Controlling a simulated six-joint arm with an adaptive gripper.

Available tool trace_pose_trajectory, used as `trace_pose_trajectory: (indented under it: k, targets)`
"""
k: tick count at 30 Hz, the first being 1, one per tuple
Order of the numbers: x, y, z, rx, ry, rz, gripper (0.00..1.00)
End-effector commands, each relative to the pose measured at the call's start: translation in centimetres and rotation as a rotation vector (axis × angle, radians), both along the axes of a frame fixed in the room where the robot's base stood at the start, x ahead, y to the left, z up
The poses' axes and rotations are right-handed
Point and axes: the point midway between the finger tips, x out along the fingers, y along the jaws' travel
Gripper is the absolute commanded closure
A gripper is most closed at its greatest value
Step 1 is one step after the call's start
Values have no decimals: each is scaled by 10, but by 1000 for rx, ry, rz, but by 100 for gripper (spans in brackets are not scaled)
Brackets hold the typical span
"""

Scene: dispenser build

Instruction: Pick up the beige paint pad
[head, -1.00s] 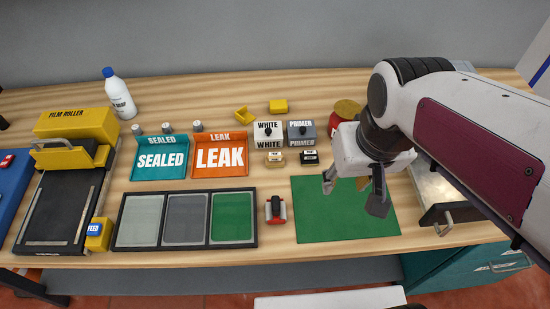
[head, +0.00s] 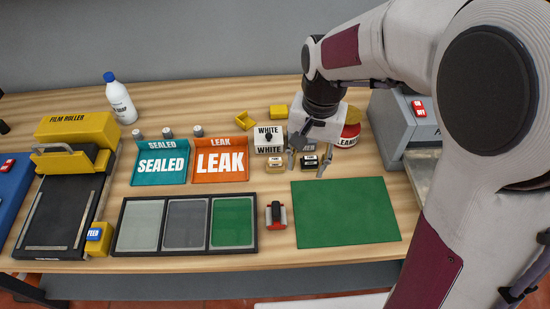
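The beige paint pad (head: 276,167) is a small block with a white label on top. It sits on the table in front of the box marked WHITE (head: 268,146). My gripper (head: 308,164) is open, with its fingers pointing down just to the right of the beige pad. In the picture, the fingers lie on either side of a black pad (head: 309,160). The gripper's height above the pads is hard to tell. The PRIMER box behind it is mostly hidden.
The orange LEAK tray (head: 221,163) and teal SEALED tray (head: 160,165) stand to the left. A green mat (head: 345,211) lies bare in front of my gripper. A red roller-like tool (head: 276,215) and a three-panel tray (head: 118,228) are nearby. A red-lidded jar (head: 347,137) stands close to my gripper's right.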

Motion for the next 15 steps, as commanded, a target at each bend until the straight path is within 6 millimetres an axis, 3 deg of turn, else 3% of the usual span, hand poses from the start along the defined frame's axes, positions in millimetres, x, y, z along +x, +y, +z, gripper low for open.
trace_pose_trajectory:
  k: [15]
  targets:
    - [66, 36, -66, 6, 98, -426, 64]
